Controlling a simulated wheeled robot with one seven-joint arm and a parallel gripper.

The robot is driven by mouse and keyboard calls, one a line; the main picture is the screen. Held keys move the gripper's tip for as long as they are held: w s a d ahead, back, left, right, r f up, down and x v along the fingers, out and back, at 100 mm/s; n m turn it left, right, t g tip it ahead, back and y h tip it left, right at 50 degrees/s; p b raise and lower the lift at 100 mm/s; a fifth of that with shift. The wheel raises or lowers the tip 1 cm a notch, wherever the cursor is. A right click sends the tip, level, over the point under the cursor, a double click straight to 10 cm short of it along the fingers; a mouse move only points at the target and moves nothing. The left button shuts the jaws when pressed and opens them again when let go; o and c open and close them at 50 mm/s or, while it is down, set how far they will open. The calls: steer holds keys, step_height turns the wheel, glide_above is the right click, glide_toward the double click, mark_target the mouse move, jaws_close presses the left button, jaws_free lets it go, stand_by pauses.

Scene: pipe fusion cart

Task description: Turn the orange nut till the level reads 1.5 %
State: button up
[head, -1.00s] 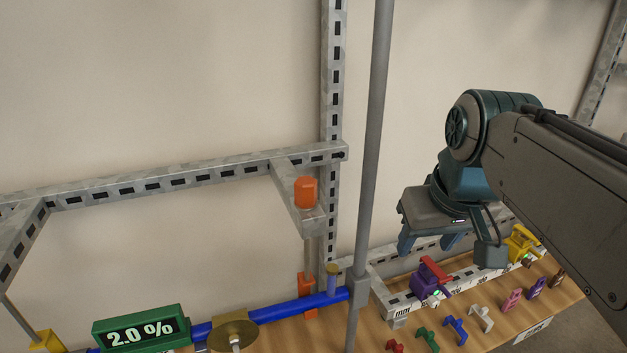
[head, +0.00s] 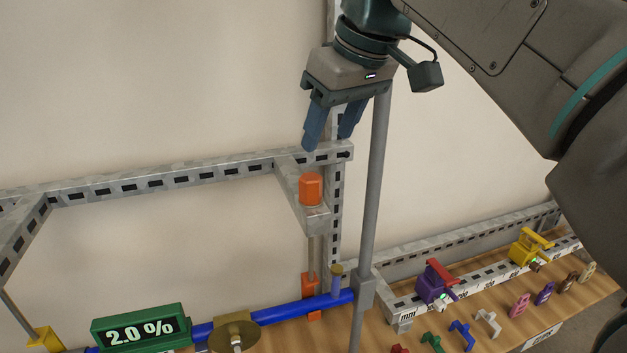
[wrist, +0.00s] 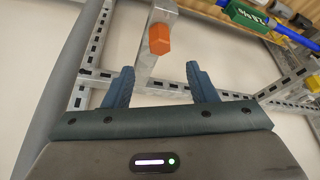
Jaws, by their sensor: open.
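The orange nut (head: 311,188) sits on top of a short metal bracket arm, above a thin rod that runs down to the blue pipe (head: 290,312). The level display (head: 140,329) on the pipe reads 2.0 %. My gripper (head: 326,143) is open and empty, with its fingers pointing down, above the nut in the head view and apart from it. In the wrist view the nut (wrist: 160,39) shows beyond the fingertips, roughly midway between the two fingers (wrist: 160,78). Nothing is between the fingers.
A grey vertical pole (head: 372,200) stands just right of the nut. Slotted metal rails (head: 150,180) run left of the bracket. A purple clamp (head: 432,285) and a yellow clamp (head: 527,250) sit on a measuring rail at right. Several small coloured pieces stand on the wooden top.

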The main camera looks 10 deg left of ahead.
mark_target(312, 178)
steer(key=x, duration=1)
steer(key=shift+w+a+f, duration=0.1)
steer(key=shift+f, duration=0.2)
steer(key=c, duration=1)
